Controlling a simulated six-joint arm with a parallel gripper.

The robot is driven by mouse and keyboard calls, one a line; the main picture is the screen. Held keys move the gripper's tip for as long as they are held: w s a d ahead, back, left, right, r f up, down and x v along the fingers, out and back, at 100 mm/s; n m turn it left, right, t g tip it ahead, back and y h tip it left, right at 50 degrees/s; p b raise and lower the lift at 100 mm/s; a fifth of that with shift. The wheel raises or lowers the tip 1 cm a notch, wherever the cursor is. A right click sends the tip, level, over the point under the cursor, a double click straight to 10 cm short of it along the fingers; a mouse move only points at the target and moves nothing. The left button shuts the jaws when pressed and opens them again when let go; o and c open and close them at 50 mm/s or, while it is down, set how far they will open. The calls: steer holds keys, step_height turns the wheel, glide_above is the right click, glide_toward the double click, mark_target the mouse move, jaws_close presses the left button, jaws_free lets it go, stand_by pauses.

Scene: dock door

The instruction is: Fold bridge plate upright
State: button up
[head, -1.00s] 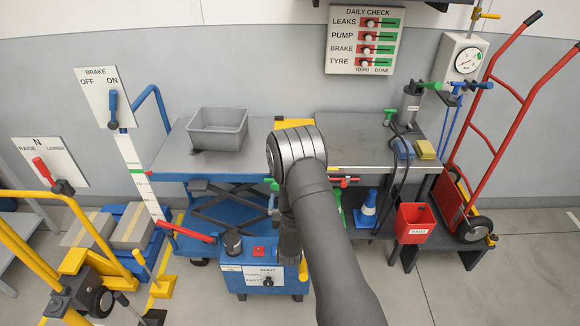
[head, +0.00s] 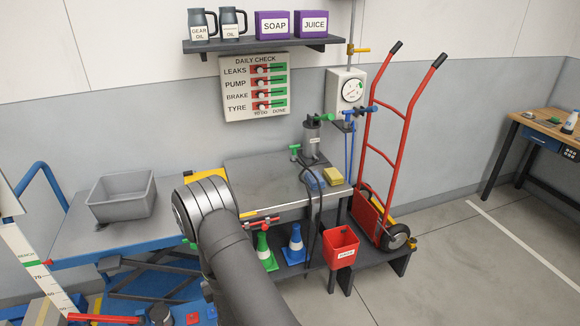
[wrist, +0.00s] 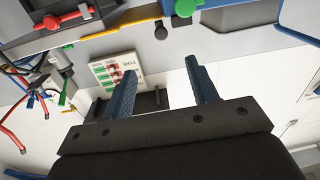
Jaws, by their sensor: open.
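The yellow bridge plate (head: 207,175) shows at the gap between the blue lift table (head: 75,240) and the grey bench (head: 262,180) in the head view. My arm covers much of it, and I cannot tell its exact tilt. A yellow strip also shows in the wrist view (wrist: 122,29), above and beyond the fingers; it may be the plate's edge. My gripper (wrist: 160,70) is open, its two blue fingers apart with nothing between them. In the head view my gripper is hidden behind my arm.
A grey bin (head: 122,198) stands on the lift table. A pump (head: 312,138), a blue sponge and a yellow sponge (head: 331,175) are on the bench. A red hand truck (head: 385,150) stands to the right. Cones (head: 295,246) and a red bucket (head: 341,246) are below the bench top.

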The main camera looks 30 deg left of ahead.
steer(key=shift+w+a+r+n+g+y, duration=0.2)
steer(key=shift+w+r+n, duration=0.15)
steer(key=shift+w, duration=0.25)
steer(key=shift+w+a+r+n+g+y, duration=0.1)
steer(key=shift+w+a+r+n+g, duration=0.1)
steer(key=shift+w+n, duration=0.3)
steer(key=shift+c, duration=0.2)
steer(key=x, duration=1.7)
steer(key=shift+w+a, duration=0.1)
steer(key=shift+a, duration=0.15)
jaws_close()
